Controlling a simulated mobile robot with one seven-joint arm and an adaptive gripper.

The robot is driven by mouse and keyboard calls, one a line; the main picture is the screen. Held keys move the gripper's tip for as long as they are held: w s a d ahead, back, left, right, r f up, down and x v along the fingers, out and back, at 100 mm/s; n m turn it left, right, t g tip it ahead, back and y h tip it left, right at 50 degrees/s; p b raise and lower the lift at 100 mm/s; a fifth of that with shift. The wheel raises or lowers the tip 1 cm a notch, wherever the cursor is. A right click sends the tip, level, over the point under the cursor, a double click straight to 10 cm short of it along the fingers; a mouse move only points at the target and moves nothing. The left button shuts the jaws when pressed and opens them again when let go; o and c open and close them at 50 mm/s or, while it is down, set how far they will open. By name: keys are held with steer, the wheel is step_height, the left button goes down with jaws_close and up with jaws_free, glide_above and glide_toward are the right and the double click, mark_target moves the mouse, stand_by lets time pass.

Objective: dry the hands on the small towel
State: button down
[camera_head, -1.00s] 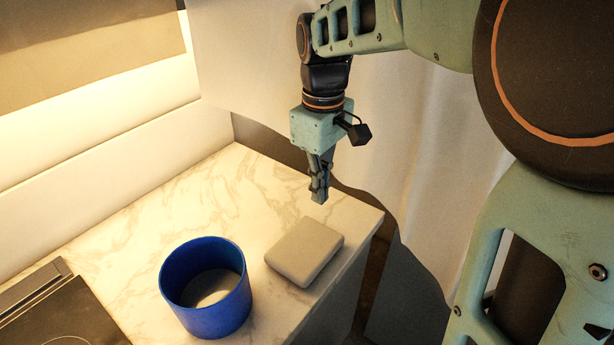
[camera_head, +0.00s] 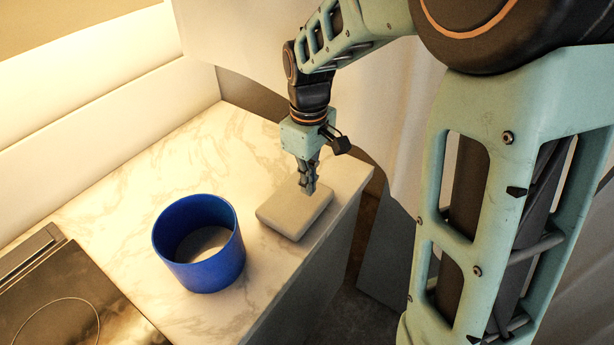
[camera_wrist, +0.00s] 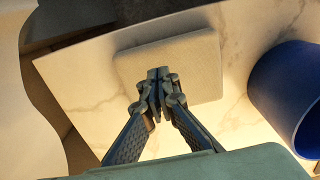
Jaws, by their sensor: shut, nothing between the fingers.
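The small towel (camera_head: 291,212) is a folded, pale grey-beige pad lying flat near the right edge of the marble counter. It also shows in the wrist view (camera_wrist: 193,62), partly behind my fingertips. My gripper (camera_head: 309,190) points down at the towel's far part, with its fingers shut and nothing between them. In the wrist view my fingertips (camera_wrist: 160,78) meet over the towel near its edge. The fingertips look very close to the towel's top; I cannot tell whether they touch it.
A blue round container (camera_head: 222,262), open at the top with something pale inside, stands left of the towel. It also shows at the right of the wrist view (camera_wrist: 277,88). A dark cooktop (camera_head: 62,300) lies at lower left. The marble counter (camera_head: 170,165) is clear behind.

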mark_target(309, 204)
steer(key=shift+f, duration=1.55)
steer(key=shift+f+b, duration=0.55)
steer(key=shift+f, duration=0.2)
steer(key=shift+s+f, duration=0.1)
steer(key=shift+f, duration=0.15)
steer(key=shift+s, duration=0.1)
steer(key=shift+s+d+f, duration=0.1)
steer(key=shift+s+f, duration=0.05)
step_height(309, 204, up, 15)
steer(key=p, duration=0.3)
steer(key=shift+w, duration=0.35)
